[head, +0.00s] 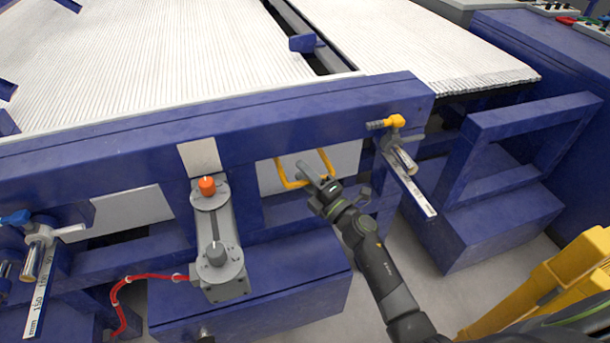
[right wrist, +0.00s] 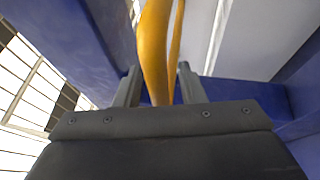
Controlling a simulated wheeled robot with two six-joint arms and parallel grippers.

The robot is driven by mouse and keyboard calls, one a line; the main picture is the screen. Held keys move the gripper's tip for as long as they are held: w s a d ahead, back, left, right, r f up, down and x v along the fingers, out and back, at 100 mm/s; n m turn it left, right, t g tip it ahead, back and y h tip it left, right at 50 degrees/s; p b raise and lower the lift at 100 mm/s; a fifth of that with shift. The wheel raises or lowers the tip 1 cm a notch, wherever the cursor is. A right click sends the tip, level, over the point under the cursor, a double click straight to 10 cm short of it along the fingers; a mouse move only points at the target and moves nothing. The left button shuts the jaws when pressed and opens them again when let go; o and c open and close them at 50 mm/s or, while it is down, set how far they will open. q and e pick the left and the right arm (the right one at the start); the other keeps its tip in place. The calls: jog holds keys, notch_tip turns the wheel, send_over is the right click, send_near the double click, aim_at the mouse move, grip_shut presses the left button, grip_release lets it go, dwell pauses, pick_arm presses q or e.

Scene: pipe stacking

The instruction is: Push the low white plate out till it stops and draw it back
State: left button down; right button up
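The low white plate (head: 346,160) sits in an opening under the blue beam in the head view, with a yellow loop handle (head: 283,174) on its front. My right gripper (head: 318,178) is at the handle, its fingers partly hiding it. In the right wrist view, the yellow handle (right wrist: 156,45) passes between the two fingers of the right gripper (right wrist: 158,88). Narrow gaps show on both sides of it, so the fingers look open around it. A pale plate surface (right wrist: 262,40) shows beyond. My left gripper is not in view.
A grey device with an orange knob (head: 207,186) stands left of the handle. A yellow-handled clamp (head: 393,122) and a ruler (head: 413,192) are on the right. A red cable (head: 140,277) hangs lower left. The blue beam (head: 300,115) runs above the plate.

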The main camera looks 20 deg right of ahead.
grip_shut()
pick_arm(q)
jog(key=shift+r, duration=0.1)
pick_arm(e)
jog(key=shift+s, duration=0.1)
